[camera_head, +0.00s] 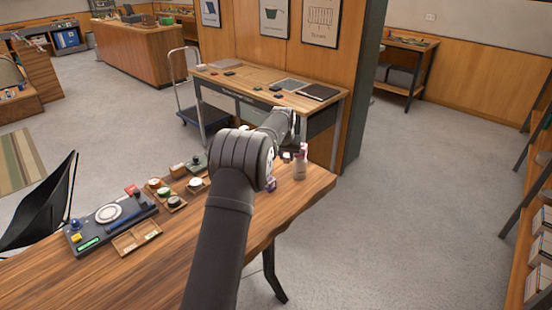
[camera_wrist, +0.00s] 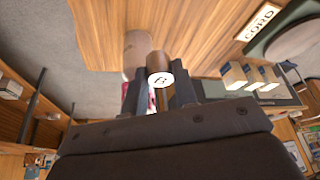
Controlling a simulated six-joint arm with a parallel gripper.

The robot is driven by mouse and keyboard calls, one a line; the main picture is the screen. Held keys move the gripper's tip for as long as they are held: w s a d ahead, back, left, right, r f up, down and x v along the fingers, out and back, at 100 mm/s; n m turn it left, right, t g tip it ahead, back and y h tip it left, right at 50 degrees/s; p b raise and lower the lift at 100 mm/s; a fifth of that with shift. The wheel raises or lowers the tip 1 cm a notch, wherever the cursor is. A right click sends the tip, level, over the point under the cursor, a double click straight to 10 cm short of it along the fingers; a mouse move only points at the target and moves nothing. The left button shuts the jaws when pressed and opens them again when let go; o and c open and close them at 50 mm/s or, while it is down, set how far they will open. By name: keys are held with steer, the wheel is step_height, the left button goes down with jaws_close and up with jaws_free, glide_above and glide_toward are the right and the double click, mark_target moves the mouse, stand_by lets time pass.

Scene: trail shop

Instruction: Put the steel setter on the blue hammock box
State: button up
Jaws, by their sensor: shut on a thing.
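My gripper (camera_wrist: 160,88) is shut on a short brown cylinder (camera_wrist: 158,62) with a white, marked end face, held between the two dark fingers in the wrist view. I cannot tell whether it is the steel setter. A small purple-blue thing (camera_head: 271,184) shows just right of my wrist there, partly hidden. I cannot make out the blue hammock box for sure in either view.
Left of my arm are small trays with round tins (camera_head: 164,192), a wooden divided tray (camera_head: 136,237) and a dark board with a white disc (camera_head: 108,213). The wooden table (camera_head: 200,235) is bare at the front.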

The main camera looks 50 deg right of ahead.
steer(key=shift+s+r, duration=0.3)
steer(key=shift+s, duration=0.1)
steer(key=s+a+r+n, duration=0.1)
steer(key=s+a+r, duration=0.3)
steer(key=a, duration=0.5)
steer(key=s+a+r+n+t, duration=0.1)
steer(key=s+a+r, duration=0.3)
steer(key=a, duration=0.5)
steer(key=s+a+r+n, duration=0.1)
steer(key=s+a+r, duration=0.3)
steer(key=a, duration=0.4)
steer(key=shift+y, duration=0.4)
steer(key=w+a+f, duration=0.1)
steer(key=w+f, duration=0.1)
steer(key=w, duration=0.1)
steer(key=w+a+f, duration=0.1)
steer(key=w+f, duration=0.1)
steer(key=w, duration=0.2)
steer(key=w+a+f, duration=0.1)
steer(key=w+f, duration=0.1)
steer(key=w, duration=0.2)
steer(key=shift+a+f, duration=0.1)
steer(key=shift+f, duration=2.25)
steer(key=shift+f, duration=0.1)
steer(key=o, duration=0.6)
steer(key=shift+f, duration=0.1)
steer(key=o, duration=0.4)
steer(key=shift+o, duration=0.2)
